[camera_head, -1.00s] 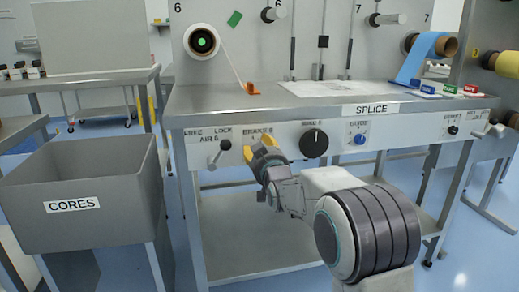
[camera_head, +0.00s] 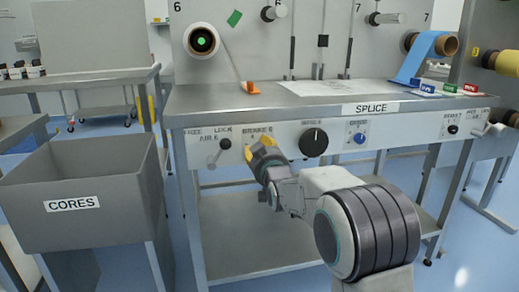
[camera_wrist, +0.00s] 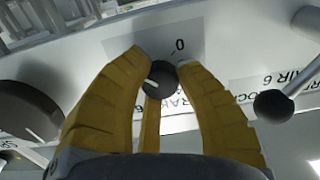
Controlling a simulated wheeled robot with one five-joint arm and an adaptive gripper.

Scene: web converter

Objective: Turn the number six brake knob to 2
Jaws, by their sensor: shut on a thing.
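The number six brake knob (camera_wrist: 159,84) is a small black knob with a white pointer mark, on the bench's front panel under the BRAKE 6 label (camera_head: 258,134). In the wrist view its plate (camera_wrist: 190,40) shows a "0"; the other numbers are hidden or unreadable. In the head view my gripper (camera_head: 262,153) covers the knob.
The AIR 6 lever (camera_head: 219,151) sits close left of my gripper. A larger black knob (camera_head: 314,142) sits close right, then a small blue knob (camera_head: 359,138). The CORES bin (camera_head: 25,215) stands at left. The SPLICE bench top (camera_head: 215,98) is above the panel.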

